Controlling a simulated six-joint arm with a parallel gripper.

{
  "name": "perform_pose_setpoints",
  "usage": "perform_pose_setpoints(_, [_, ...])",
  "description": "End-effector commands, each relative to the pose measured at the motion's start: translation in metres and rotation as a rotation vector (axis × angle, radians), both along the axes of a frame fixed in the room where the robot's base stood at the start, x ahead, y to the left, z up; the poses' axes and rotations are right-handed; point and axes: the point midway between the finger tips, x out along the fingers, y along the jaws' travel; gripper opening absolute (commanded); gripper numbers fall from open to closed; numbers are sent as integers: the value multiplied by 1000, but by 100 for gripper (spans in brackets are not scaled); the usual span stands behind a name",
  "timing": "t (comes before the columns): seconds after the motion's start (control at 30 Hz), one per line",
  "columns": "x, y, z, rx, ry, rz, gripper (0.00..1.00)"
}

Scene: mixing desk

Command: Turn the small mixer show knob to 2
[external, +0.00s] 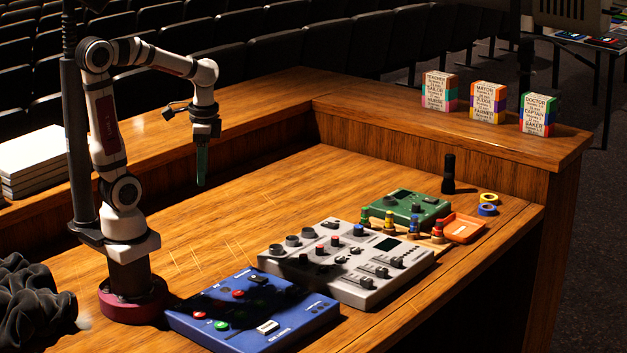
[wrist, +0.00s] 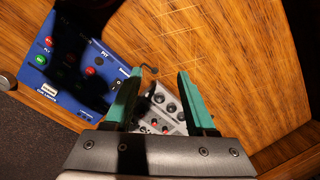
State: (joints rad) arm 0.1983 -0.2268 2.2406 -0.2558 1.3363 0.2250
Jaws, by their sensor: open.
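The grey mixer (external: 315,262) stands on the desk with several dark knobs, red and blue caps, sliders and a small dark screen. It shows partly in the wrist view (wrist: 147,123), between my fingers, with black knobs and red caps. The lettering is too small to tell which knob is the show knob. A green box (external: 425,207) with dark knobs stands behind it. My gripper (external: 202,182) hangs high above the desk, left of and well apart from both. Its green fingers (wrist: 157,85) are spread, with nothing held. They and the palm hide part of the grey mixer.
A blue panel (external: 285,322) with red and green buttons lies nearest my base. Small coloured figures (external: 388,224), an orange tray (external: 464,228), tape rolls (external: 487,210) and a black upright object (external: 449,170) are at right. Bare desk lies below my gripper.

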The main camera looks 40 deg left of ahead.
Motion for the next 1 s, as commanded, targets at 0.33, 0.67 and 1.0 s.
perform_pose_setpoints(0.33, [124, -183, -40, -80, 16, -655, 56])
perform_pose_setpoints(0.67, [127, -183, -121, -79, 22, -660, 56])
perform_pose_setpoints(1.0, [131, -183, -189, -81, 16, -658, 56])
